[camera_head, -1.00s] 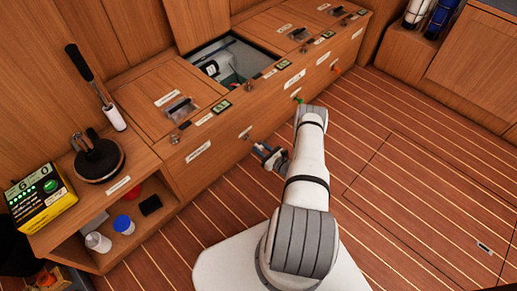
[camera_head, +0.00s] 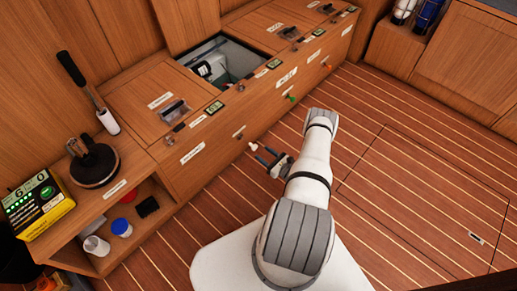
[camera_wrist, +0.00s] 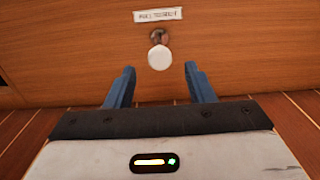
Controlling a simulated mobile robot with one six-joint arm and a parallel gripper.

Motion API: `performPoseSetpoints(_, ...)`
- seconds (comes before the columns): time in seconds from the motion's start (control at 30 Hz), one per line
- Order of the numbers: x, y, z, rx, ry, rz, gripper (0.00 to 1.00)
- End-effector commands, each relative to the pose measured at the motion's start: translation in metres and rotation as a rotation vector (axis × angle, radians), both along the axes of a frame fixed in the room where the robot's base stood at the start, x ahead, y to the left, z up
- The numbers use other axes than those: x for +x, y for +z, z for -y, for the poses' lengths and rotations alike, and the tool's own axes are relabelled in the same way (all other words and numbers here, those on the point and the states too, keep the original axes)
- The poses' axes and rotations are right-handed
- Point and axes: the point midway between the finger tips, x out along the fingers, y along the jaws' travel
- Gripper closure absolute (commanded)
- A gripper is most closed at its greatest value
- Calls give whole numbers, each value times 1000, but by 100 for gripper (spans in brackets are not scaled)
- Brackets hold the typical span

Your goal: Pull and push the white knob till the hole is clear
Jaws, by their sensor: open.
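The white knob (camera_head: 253,146) stands out from the wooden front panel of the bench, below the open hatch. In the wrist view the round white knob (camera_wrist: 159,57) shows in front of a small metal fitting (camera_wrist: 159,36), under a white label. My gripper (camera_head: 265,156) is open and empty, a short way in front of the knob. In the wrist view its two blue fingers (camera_wrist: 160,84) are spread, with the knob beyond the gap and roughly centred. The knob hides part of the fitting, and I cannot see into the hole.
A green knob (camera_head: 291,98) and an orange knob (camera_head: 328,66) sit farther right along the panel. The open hatch (camera_head: 228,62) shows equipment inside. A low shelf unit with a black-and-yellow meter (camera_head: 38,205) stands at left. The floor (camera_head: 400,180) right of my arm is clear.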

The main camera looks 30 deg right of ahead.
Motion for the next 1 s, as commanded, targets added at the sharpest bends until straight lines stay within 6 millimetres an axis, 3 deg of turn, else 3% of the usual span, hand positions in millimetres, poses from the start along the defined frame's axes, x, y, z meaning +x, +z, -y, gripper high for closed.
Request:
performPoseSetpoints(0.13, -12, 1, 4, 1, 1, 0, 51)
performPoseSetpoints(0.43, -14, 0, 4, 0, 2, 0, 53)
performPoseSetpoints(0.57, -24, 9, 12, -11, -2, -32, 63)
performPoseSetpoints(0.83, -92, 29, 41, -78, 15, -209, 86)
performPoseSetpoints(1.0, -102, 24, 41, -93, 27, -245, 99)
